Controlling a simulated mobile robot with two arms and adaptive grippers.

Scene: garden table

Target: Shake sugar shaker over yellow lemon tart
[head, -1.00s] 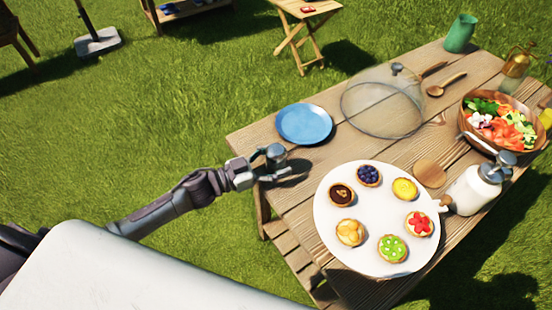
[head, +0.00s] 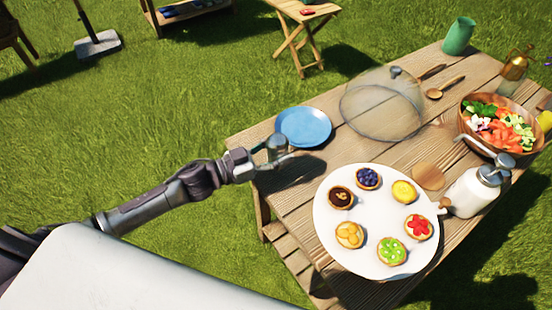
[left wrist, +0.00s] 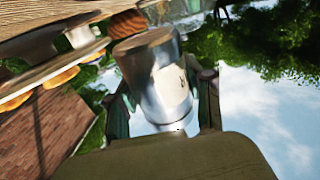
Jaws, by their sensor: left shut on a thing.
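The yellow lemon tart (head: 403,191) sits at the upper right of a round white platter (head: 330,262) with several other tarts. My left gripper (head: 272,156) is shut on the silver sugar shaker (head: 277,147). It holds the shaker left of the platter, near the blue plate and well apart from the lemon tart. In the left wrist view the shiny shaker (left wrist: 160,82), with a pale label, stands between the fingers (left wrist: 163,112) and looks tilted. My right gripper is not in view.
A blue plate (head: 304,127) and a mesh dome (head: 382,110) lie behind the platter. A white dispenser (head: 468,193) stands close to its right edge, with a salad bowl (head: 470,126) behind. Bare wood lies between the dome and the platter.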

